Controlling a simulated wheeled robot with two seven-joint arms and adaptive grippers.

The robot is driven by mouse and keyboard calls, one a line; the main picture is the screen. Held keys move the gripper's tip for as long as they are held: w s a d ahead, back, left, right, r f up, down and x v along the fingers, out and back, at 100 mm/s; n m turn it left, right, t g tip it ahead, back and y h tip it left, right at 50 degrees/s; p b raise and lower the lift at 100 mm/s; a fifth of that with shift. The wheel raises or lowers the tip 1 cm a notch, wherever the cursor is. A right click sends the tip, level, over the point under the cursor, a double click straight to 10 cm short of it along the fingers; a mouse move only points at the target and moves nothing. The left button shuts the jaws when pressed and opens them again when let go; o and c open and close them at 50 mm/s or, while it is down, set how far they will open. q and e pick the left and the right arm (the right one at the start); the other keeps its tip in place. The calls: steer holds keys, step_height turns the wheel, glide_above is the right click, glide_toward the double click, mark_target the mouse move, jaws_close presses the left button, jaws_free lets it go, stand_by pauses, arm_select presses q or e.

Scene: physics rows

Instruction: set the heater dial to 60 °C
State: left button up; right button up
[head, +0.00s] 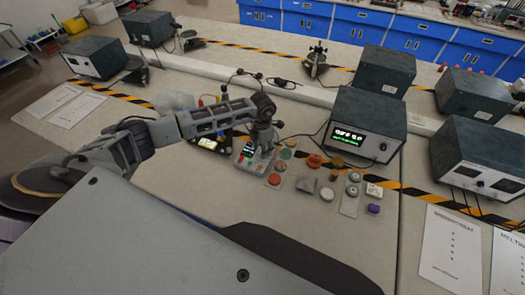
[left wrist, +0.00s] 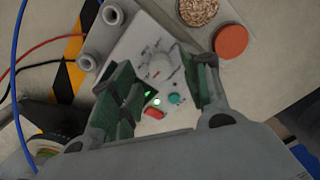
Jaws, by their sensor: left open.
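The heater is a small white box (head: 243,160) in mid-table in the head view, with a lit display on its front. In the left wrist view its white face (left wrist: 140,45) carries a pale round dial (left wrist: 158,68), a green light, a red switch (left wrist: 154,113) and a teal button (left wrist: 174,99). The dial's setting is too small to read. My left gripper (head: 263,147) points down over the box. In the left wrist view its green-padded fingers (left wrist: 160,78) are open, one on each side of the dial, with visible gaps. My right gripper is not in view.
A dark instrument with a green display (head: 352,137) stands to the right. Several small coloured pieces lie beside the heater, including an orange disc (left wrist: 231,41). A black meter (head: 208,143) with a lit screen is close on the left. Cables run nearby.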

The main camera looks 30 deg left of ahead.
arm_select(q)
steer(key=shift+f, duration=1.35)
steer(key=shift+c, duration=0.3)
steer(key=c, duration=1)
